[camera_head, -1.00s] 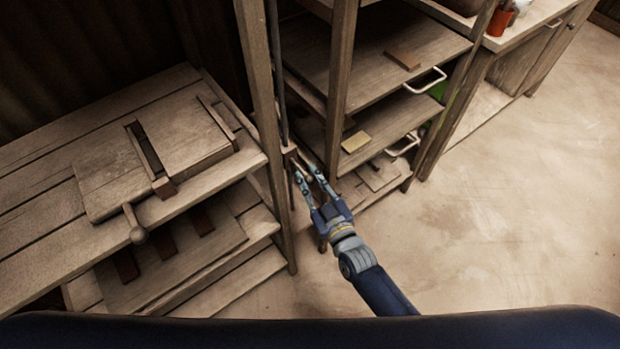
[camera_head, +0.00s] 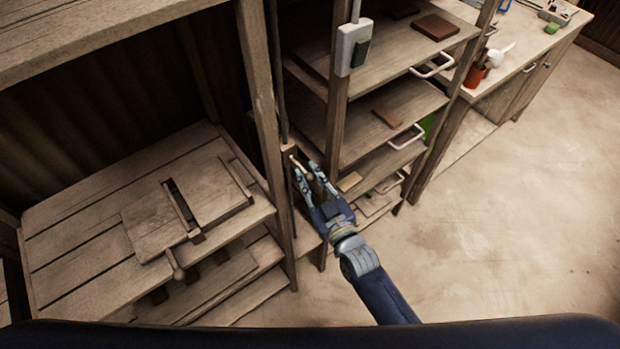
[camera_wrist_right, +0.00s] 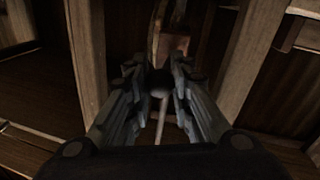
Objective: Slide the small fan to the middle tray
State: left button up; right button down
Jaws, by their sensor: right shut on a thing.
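I cannot make out a fan shape in either view. A small wooden slider block (camera_head: 289,149) sits by an upright rod between the posts of the tray rack. My right gripper (camera_head: 305,172) is at this block, with its fingers closed around a round-ended knob. In the right wrist view the knob (camera_wrist_right: 158,92) and its thin stem lie between the fingers (camera_wrist_right: 158,88). The rack to the right has several stacked trays. One tray (camera_head: 365,93) holds a brown tile (camera_head: 388,118); a yellowish tile (camera_head: 350,181) lies lower. My left gripper is not in view.
A wooden bench with a press-like frame (camera_head: 150,225) and a ball-ended lever (camera_head: 178,272) stands at the left. A white switch box (camera_head: 352,47) is on the rack post. Tray handles (camera_head: 432,70) stick out at the right. The floor (camera_head: 500,220) there is clear.

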notch_tip(320, 180, up, 2)
jog(key=shift+p, duration=0.4)
jog(key=c, duration=1.4)
grip_release()
jog(key=shift+f, duration=0.1)
jog(key=shift+s+d+f, duration=0.1)
jog(key=shift+s+d, duration=0.05)
jog(key=shift+s, duration=0.2)
jog(key=v, duration=1.1)
jog(key=shift+s, duration=0.1)
